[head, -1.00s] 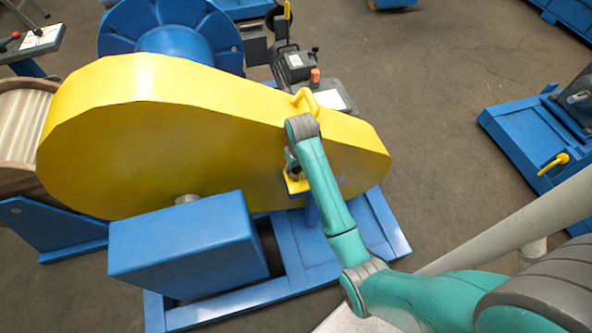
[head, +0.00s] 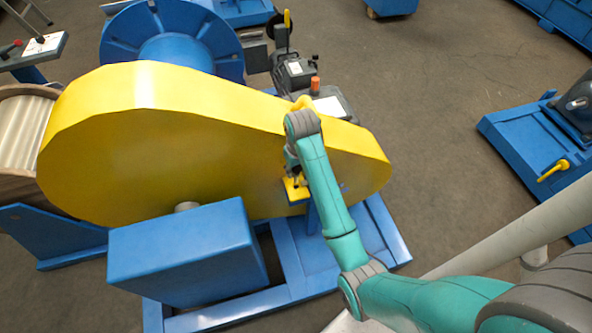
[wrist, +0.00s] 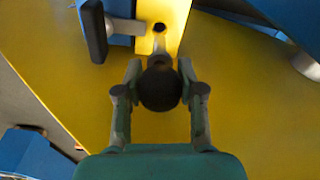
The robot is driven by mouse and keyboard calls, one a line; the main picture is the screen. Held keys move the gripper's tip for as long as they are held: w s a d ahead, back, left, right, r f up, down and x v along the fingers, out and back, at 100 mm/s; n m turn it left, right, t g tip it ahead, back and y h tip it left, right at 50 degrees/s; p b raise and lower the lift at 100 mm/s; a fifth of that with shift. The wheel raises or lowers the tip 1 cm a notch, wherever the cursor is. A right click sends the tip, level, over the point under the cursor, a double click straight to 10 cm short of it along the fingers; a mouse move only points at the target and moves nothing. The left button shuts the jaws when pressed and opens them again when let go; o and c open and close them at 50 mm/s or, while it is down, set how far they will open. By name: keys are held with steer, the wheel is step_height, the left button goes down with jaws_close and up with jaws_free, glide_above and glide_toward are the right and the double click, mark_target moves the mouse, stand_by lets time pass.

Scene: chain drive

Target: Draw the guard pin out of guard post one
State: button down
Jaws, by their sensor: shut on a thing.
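The guard pin (wrist: 160,89) has a round dark knob and shows between my fingers in the wrist view. My gripper (wrist: 160,68) is shut on it, one finger on each side. A grey part of the pin shows beyond the knob. A yellow lug (wrist: 174,14) with a dark round hole lies just past the pin. I cannot tell whether the pin's tip is clear of the hole. In the head view the yellow lug (head: 299,194) sits low on the near side of the yellow guard (head: 150,140), under my gripper (head: 294,174), where the arm partly hides it.
A blue box (head: 185,250) stands to the left of the lug, on a blue base frame (head: 375,235). A yellow handle loop (head: 304,101) on the guard's top is close behind my wrist. Open floor (head: 430,100) lies to the right.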

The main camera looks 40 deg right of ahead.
steer(key=shift+r, duration=1.65)
steer(key=shift+a, duration=0.1)
